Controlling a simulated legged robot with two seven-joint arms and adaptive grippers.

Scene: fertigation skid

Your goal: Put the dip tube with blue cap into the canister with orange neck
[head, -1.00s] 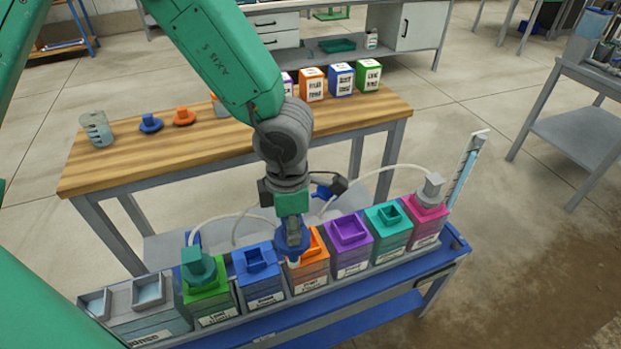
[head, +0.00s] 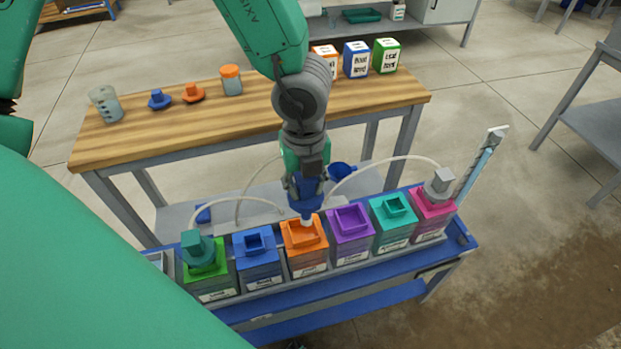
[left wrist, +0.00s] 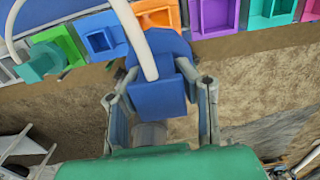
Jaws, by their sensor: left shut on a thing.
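My left gripper (head: 305,190) is shut on the blue cap (head: 306,203) of the dip tube. In the left wrist view the blue cap (left wrist: 158,88) sits between the two fingers, with a pale hose crossing it. A short white piece of tube (head: 306,221) shows below the cap, at the back of the orange neck (head: 303,236) in the picture. I cannot tell whether its end is inside the opening. The canister with orange neck (head: 307,264) stands upright between the blue and purple ones. My right gripper is not in view.
Blue-necked (head: 258,270) and purple-necked (head: 351,240) canisters stand close on either side. The green (head: 210,280) and pink (head: 433,215) canisters carry fitted caps with hoses. A wooden bench (head: 250,115) behind holds a beaker, loose caps and several boxes.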

